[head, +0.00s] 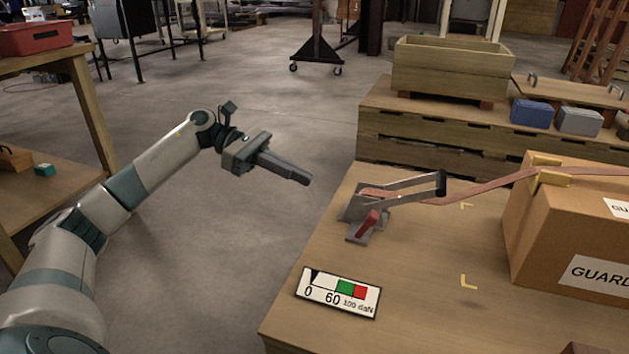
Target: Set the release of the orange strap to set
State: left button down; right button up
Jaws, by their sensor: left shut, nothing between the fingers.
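A metal ratchet (353,209) sits near the left edge of the wooden table (420,280). Its long handle, with a black grip (440,183), slopes up to the right. A small red lever (368,222), seemingly the release, is at the ratchet's front. The reddish-orange strap (480,187) runs from the ratchet to the right and over the cardboard box (530,215). A gauge plate (338,293) marked 0, 60 and 100 daN lies in front; its black pointer is near 0. My left gripper (303,179) is shut and empty in the air, left of the ratchet and apart from it. My right gripper is out of view.
Yellow corner pieces (548,178) sit under the strap on the box. Behind the table stand a wooden crate (455,68), a blue box (533,112) and a grey box (579,121). A wooden shelf with a red bin (35,38) is at left. Open floor lies between.

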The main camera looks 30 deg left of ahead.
pick_arm(q)
jog(key=shift+v, duration=0.85)
jog(key=shift+r, duration=0.1)
